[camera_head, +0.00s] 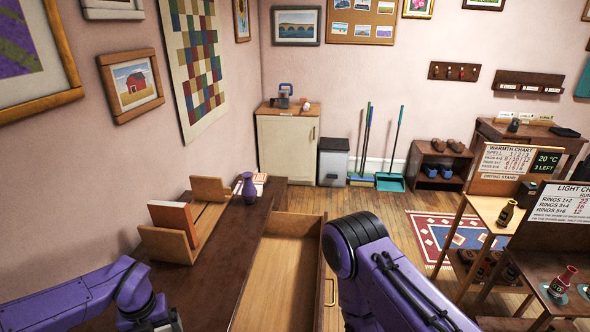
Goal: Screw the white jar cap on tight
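I cannot make out a jar or a white cap anywhere in this view. My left arm reaches in from the lower left over the dark counter, and its gripper end runs out of the bottom edge. My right arm stands large at the bottom centre, in front of part of the open drawer, and its gripper does not show. The fingers of both grippers are out of sight.
The dark counter (225,245) holds a wooden book rack (168,243) and a purple vase (250,188). An open, apparently empty drawer (283,265) juts out beside it. Stands with bottles (505,213) are at the right. Wooden floor lies beyond.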

